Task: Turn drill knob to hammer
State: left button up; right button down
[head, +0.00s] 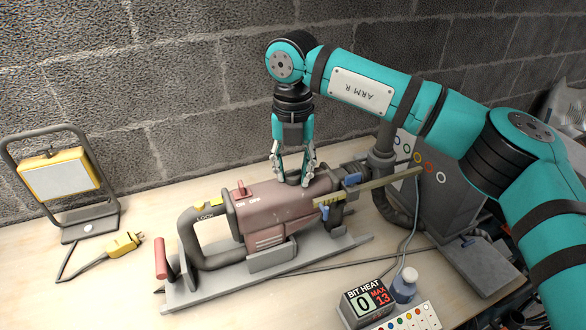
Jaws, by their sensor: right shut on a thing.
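A dull red drill (270,222) lies on a grey cradle (200,292) on the bench. Its dark looped handle is at the left and its chuck end points right. A red ON/OFF switch (241,187) and a yellow LOCK piece (207,204) are on top. My right gripper (292,180) comes down from above onto the drill's top. Its fingers are closed around the dark knob there, which they mostly hide. I cannot read the knob's setting. My left gripper is not in view.
A work lamp (62,178) and its yellow plug (122,243) are at the left. A bit heat display (365,302) reading 0, MAX 13, a small bottle (404,285) and a power strip (412,318) are at front right. A grey machine stands behind. The front left bench is clear.

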aim_at(293, 170)
jog(key=shift+r, duration=0.1)
jog(key=c, duration=1)
grip_release()
notch_tip(293, 170, up, 12)
jog(key=shift+f, duration=0.1)
